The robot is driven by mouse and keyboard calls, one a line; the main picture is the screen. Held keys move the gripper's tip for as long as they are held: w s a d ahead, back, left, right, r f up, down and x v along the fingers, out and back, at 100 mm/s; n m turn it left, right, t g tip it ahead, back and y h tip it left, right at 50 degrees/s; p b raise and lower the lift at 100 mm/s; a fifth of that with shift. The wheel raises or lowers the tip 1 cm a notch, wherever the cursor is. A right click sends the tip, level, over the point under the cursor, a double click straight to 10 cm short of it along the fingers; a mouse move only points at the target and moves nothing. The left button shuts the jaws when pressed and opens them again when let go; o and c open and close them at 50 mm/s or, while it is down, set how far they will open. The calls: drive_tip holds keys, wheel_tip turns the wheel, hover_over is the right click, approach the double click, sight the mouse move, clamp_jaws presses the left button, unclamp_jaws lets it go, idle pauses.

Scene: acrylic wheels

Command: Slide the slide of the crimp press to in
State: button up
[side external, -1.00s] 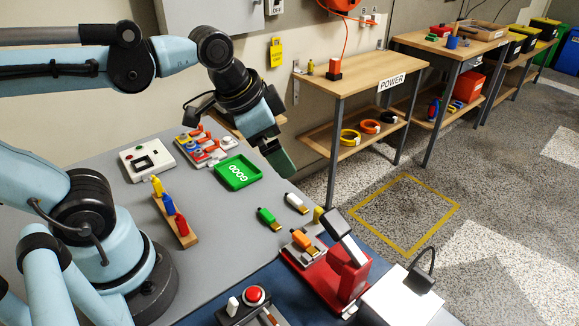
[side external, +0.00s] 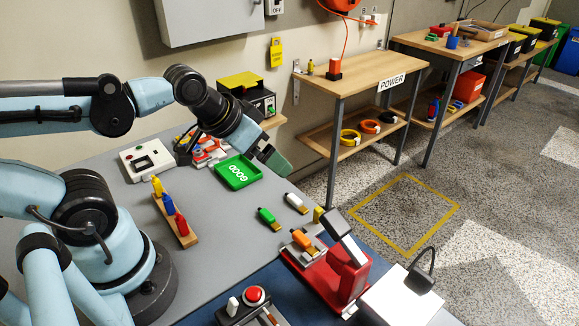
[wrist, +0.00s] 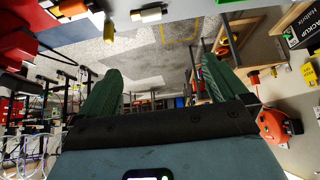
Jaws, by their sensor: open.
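The red crimp press (side external: 348,272) stands at the front right of the bench, with a grey and white lever raised over it. Its slide (side external: 296,250) is the grey plate on the press's left side, with an orange connector (side external: 301,239) on it. I cannot tell exactly how far the slide sits from the press head. My gripper (side external: 276,161) is open and empty, high above the back edge of the bench, well apart from the press. Its two green fingers are spread in the wrist view (wrist: 163,88). A red body at the upper left there appears to be the press.
A green GOOD tray (side external: 238,172), a green connector (side external: 268,217) and a white connector (side external: 296,203) lie behind the press. A red button box (side external: 254,296) is at the front.

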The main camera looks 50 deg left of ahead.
sight(318, 208)
idle(0.3)
drive_tip(key=shift+w+d+r, duration=0.1)
drive_tip(key=shift+w+d, duration=0.05)
drive_tip(key=c, duration=0.5)
drive_tip(key=shift+w+d+r+g, duration=0.15)
drive_tip(key=shift+w+d+g, duration=0.15)
drive_tip(key=shift+g, duration=0.1)
drive_tip(key=shift+c, duration=1.1)
drive_tip(key=w+d+g, duration=0.1)
drive_tip(key=d+g, duration=0.1)
drive_tip(key=w+d+g, duration=0.1)
drive_tip(key=w+d, duration=0.1)
drive_tip(key=d, duration=0.1)
drive_tip(key=w+d+g, duration=0.2)
drive_tip(key=shift+d+r+g, duration=0.15)
drive_tip(key=shift+r+g, duration=0.05)
drive_tip(key=shift+g, duration=0.1)
drive_tip(key=c, duration=0.4)
drive_tip(key=shift+o, duration=0.2)
drive_tip(key=shift+g, duration=0.4)
drive_tip(key=f, duration=0.8)
drive_tip(key=d+f, duration=0.1)
drive_tip(key=f, duration=0.3)
drive_tip(key=shift+w+f, duration=0.2)
drive_tip(key=shift+f, duration=0.05)
clamp_jaws()
